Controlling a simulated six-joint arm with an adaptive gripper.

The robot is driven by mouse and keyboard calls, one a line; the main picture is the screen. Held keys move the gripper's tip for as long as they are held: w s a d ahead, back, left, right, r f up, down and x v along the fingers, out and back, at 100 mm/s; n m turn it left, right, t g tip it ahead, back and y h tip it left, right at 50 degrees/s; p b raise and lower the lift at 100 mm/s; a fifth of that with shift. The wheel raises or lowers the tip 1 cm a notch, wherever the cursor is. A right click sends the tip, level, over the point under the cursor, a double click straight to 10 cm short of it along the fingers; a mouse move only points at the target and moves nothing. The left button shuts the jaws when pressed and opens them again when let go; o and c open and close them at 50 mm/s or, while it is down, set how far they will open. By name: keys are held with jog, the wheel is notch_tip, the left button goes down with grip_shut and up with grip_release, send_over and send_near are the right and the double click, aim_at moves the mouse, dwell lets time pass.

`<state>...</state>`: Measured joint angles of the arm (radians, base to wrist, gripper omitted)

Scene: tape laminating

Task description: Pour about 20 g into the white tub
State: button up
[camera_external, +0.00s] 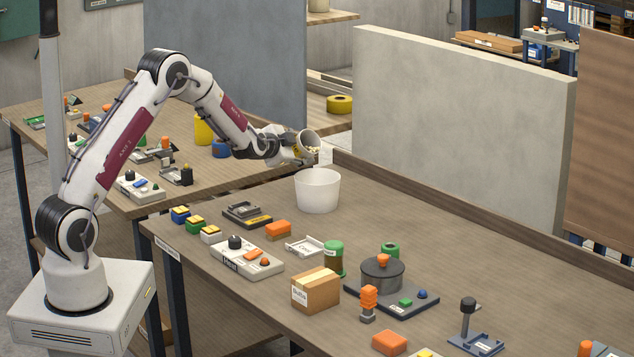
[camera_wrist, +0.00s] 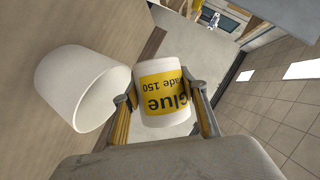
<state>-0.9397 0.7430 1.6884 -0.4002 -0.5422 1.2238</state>
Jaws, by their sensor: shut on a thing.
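My gripper (camera_wrist: 165,110) is shut on a white cup with a yellow label (camera_wrist: 164,93) that reads "Glue" and a grade of 150. In the external view the cup (camera_external: 309,143) is tilted, its mouth turned up and to the right, with pale pieces visible inside. The white tub (camera_external: 318,192) stands upright on the table, below the cup and slightly to its right. The tub also shows at the left of the wrist view (camera_wrist: 82,88). The cup is above the tub and apart from it. The tub's contents cannot be seen.
A grey control box (camera_external: 240,256), an orange block (camera_external: 278,229), a cardboard box (camera_external: 315,289), a green-lidded jar (camera_external: 333,258) and a grey pot (camera_external: 382,273) stand nearer the front. A raised edge (camera_external: 450,208) runs behind the tub. The table right of the tub is clear.

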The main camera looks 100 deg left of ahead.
jog(key=shift+f+n, duration=0.2)
jog(key=shift+n, duration=0.1)
jog(key=shift+s+a+r+n+t+h, duration=0.2)
jog(key=shift+r+n+t+h, duration=0.1)
jog(key=shift+n+t+h, duration=0.25)
jog(key=shift+s+a+f+n+t, duration=0.3)
jog(key=shift+s+f+n, duration=0.15)
jog(key=shift+n, duration=0.1)
jog(key=shift+s+a+r+n+t+h, duration=0.25)
jog(key=shift+s+a+r+n+h, duration=0.15)
jog(key=shift+n+h, duration=0.2)
dwell(0.5)
jog(key=shift+s+a+f+n+t+h+b, duration=0.2)
jog(key=shift+s+f+n, duration=0.15)
jog(key=shift+f, duration=0.3)
jog(key=shift+s+a+f+n+t+h+b, duration=0.1)
jog(key=shift+s+a+f+n+t, duration=0.1)
jog(key=shift+f+n, duration=0.3)
jog(key=shift+s+f+t, duration=0.15)
jog(key=shift+f+t, duration=0.05)
jog(key=shift+t, duration=0.1)
jog(key=shift+s+a+n, duration=0.1)
jog(key=shift+a+n, duration=0.1)
jog(key=shift+n, duration=0.15)
jog(key=shift+s+f+h, duration=0.1)
jog(key=shift+f+h, duration=0.05)
jog(key=shift+h, duration=0.1)
